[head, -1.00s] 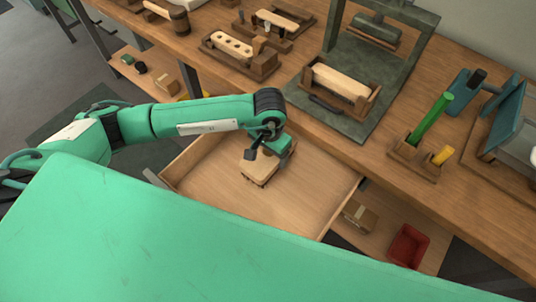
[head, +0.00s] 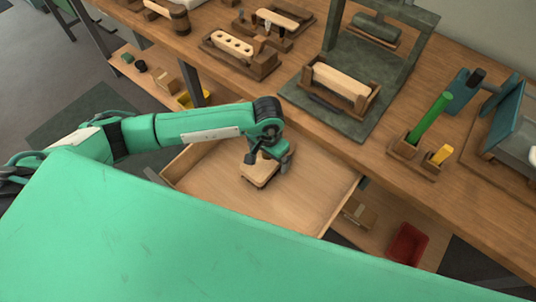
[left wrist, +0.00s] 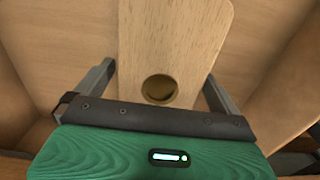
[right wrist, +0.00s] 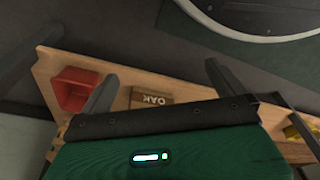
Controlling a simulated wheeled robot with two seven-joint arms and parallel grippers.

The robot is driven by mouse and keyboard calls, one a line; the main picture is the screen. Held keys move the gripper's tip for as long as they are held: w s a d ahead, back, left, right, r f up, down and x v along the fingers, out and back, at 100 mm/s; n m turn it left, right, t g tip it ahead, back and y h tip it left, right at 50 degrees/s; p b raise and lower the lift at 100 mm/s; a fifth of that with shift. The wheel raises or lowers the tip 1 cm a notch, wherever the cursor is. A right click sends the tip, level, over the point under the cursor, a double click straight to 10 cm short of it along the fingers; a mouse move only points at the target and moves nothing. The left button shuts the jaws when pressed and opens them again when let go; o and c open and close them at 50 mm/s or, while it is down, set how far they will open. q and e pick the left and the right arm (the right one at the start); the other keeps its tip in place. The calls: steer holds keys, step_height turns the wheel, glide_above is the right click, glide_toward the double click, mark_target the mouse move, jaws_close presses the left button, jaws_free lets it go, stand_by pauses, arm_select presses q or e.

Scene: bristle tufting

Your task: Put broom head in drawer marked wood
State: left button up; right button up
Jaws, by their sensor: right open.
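The broom head (head: 259,170), a pale wooden block with a round hole, lies in the open wooden drawer (head: 300,205). It also shows in the left wrist view (left wrist: 180,45), against the drawer floor. My left gripper (head: 270,160) is low over the drawer, at the block's upper right in the head view. In the left wrist view its fingers (left wrist: 160,70) are spread wide, one beside each edge of the block. No marking shows on the drawer; its front is hidden by my green body. My right gripper (right wrist: 160,70) is open and empty, seen only in the right wrist view.
The workbench above the drawer carries a press (head: 345,80), wooden fixtures and a green-handled tool (head: 430,117). A lower shelf holds a red bin (head: 408,244) and a box, marked OAK in the right wrist view (right wrist: 152,97). The drawer's right half is clear.

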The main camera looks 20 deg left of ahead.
arm_select(q)
step_height(320, 180, up, 2)
steer(key=shift+w+r, duration=0.1)
steer(key=shift+r, duration=0.1)
step_height(320, 180, up, 8)
steer(key=shift+r+b, duration=0.15)
steer(key=shift+b, duration=0.2)
steer(key=shift+r, duration=0.75)
arm_select(e)
steer(key=shift+w+a+r, duration=0.1)
steer(key=shift+w+r, duration=0.15)
steer(key=shift+r, duration=0.35)
steer(key=shift+w+a+r, duration=0.1)
steer(key=shift+w+r, duration=0.1)
steer(key=shift+r, duration=0.35)
